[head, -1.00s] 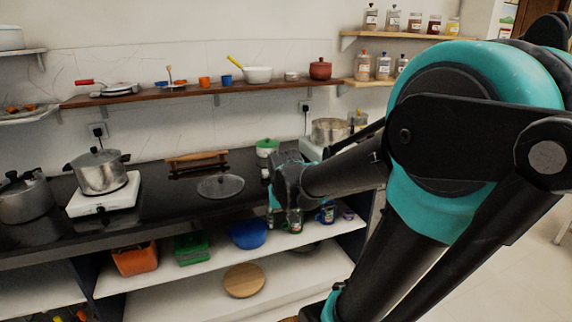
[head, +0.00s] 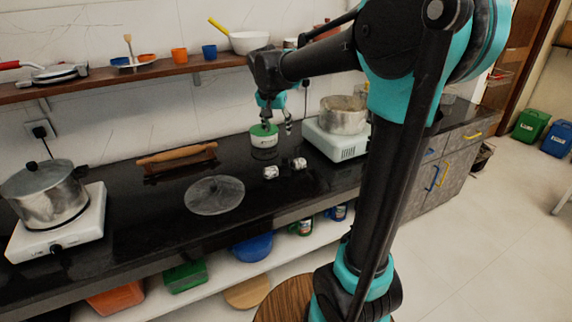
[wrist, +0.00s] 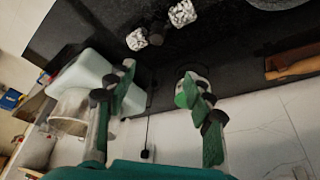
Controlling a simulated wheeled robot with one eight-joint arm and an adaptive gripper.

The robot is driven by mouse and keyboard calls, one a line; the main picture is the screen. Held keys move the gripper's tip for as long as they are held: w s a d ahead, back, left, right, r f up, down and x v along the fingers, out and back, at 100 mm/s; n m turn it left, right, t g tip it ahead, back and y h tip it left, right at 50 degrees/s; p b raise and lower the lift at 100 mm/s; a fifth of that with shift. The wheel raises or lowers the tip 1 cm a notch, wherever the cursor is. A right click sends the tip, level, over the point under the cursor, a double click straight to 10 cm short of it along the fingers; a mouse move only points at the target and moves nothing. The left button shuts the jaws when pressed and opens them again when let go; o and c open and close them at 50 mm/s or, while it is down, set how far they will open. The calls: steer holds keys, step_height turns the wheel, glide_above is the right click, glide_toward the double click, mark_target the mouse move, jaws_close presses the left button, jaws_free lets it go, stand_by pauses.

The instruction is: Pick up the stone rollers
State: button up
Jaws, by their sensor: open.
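Two small speckled white-and-grey pieces, which look like the stone rollers, lie on the black counter in the head view, one on the left (head: 271,172) and one on the right (head: 299,163). They also show near the top of the wrist view, one at right (wrist: 182,13) and one at left (wrist: 137,39) with dark parts beside it. My gripper (head: 277,124) is above the counter, beyond and slightly left of the right piece, close to a white pot with a green lid (head: 264,140). In the wrist view my gripper (wrist: 156,84) is open, with nothing between its fingers.
A white stove (head: 335,145) with a metal pot (head: 343,115) stands right of the pieces. A glass lid (head: 214,195) lies to their left, with a wooden rolling pin (head: 177,154) behind it. A wooden shelf (head: 130,77) runs above the counter. Bare counter surrounds the pieces.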

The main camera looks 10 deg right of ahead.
glide_above(285, 157)
steer(key=a, duration=0.1)
steer(key=f, duration=1)
steer(key=shift+s+a+f, duration=0.15)
steer(key=shift+s+f, duration=0.05)
steer(key=shift+s, duration=0.15)
steer(key=shift+s+x, duration=0.25)
steer(key=shift+x, duration=1.1)
steer(key=shift+s+x, duration=0.25)
steer(key=shift+x, duration=1.1)
steer(key=shift+f, duration=0.15)
steer(key=shift+c, duration=0.3)
jaws_close()
